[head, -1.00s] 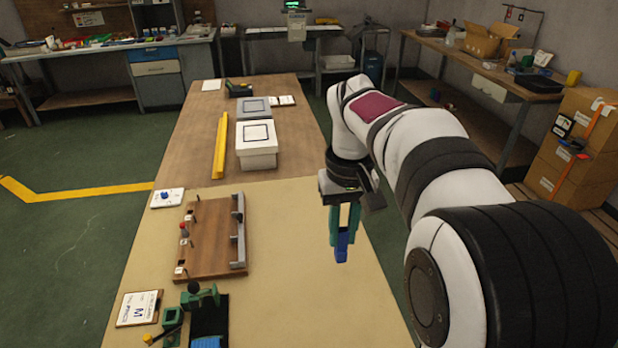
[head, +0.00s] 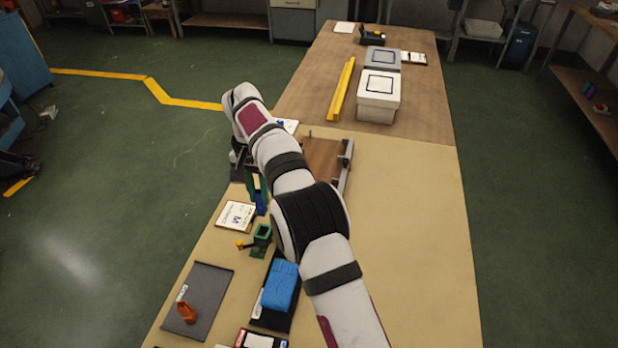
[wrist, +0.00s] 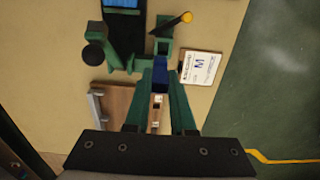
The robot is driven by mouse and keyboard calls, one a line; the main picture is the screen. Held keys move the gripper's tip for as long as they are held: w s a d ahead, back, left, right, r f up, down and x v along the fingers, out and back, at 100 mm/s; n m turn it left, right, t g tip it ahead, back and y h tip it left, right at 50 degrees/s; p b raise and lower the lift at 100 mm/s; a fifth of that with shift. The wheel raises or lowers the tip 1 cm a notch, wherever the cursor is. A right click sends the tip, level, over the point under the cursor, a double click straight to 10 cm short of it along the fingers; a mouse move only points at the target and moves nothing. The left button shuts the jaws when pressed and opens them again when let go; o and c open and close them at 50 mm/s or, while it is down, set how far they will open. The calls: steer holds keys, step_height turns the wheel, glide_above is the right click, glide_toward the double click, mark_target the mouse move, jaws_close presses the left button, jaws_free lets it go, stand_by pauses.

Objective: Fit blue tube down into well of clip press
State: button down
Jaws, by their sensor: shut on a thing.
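My gripper (wrist: 160,95) has its green fingers shut on a dark blue tube (wrist: 160,70). In the head view the tube (head: 261,204) hangs below my gripper (head: 257,190), beside the M card. The clip press (head: 262,238) appears to be the green block with a square opening and a yellow-knobbed lever. It stands on the table just in front of the tube. In the wrist view the press (wrist: 164,46) lies just beyond the tube's end. The tube looks apart from the well, but its height above it is hard to tell.
A green fixture with a black knob (wrist: 94,54) stands beside the press. The M card (head: 236,217), a black mat with blue cloth (head: 281,284), and a wooden rack (head: 322,160) lie close by. Grey and white boxes (head: 378,95) stand farther back. The table's right side is clear.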

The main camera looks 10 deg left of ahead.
mark_target(258, 206)
steer(key=shift+s+a+f, duration=0.15)
steer(key=shift+a, duration=0.2)
steer(key=shift+f, duration=0.1)
steer(key=shift+f, duration=2.8)
steer(key=shift+f, duration=1.85)
steer(key=c, duration=0.7)
jaws_free()
step_height(258, 206, up, 16)
steer(key=shift+f, duration=0.1)
